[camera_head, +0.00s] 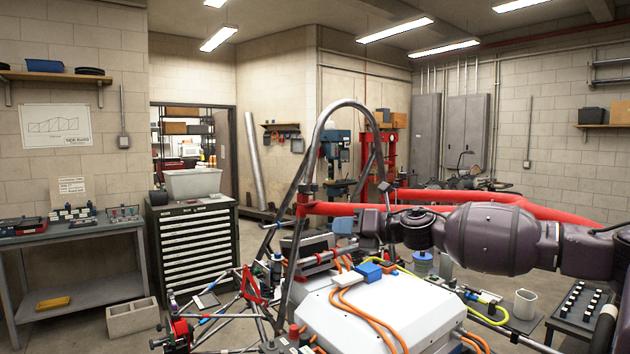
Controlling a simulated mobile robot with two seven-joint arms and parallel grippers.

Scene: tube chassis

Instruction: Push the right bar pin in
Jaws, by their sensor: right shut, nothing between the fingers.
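A small dark fitting with a red part (304,197) sits at the bar's left end. My right gripper (385,192) is shut and empty at the bar's right end, by the hoop's right leg. My right wrist covers part of the joint there. I cannot make out the right bar pin, or whether the gripper touches it. My left gripper is not in view.
A white box (375,312) with orange cables fills the chassis below the bar. Red tubes (560,212) run right behind my right arm. A drawer cabinet (192,250) and workbench (70,232) stand left. A small table (578,310) with several parts stands right.

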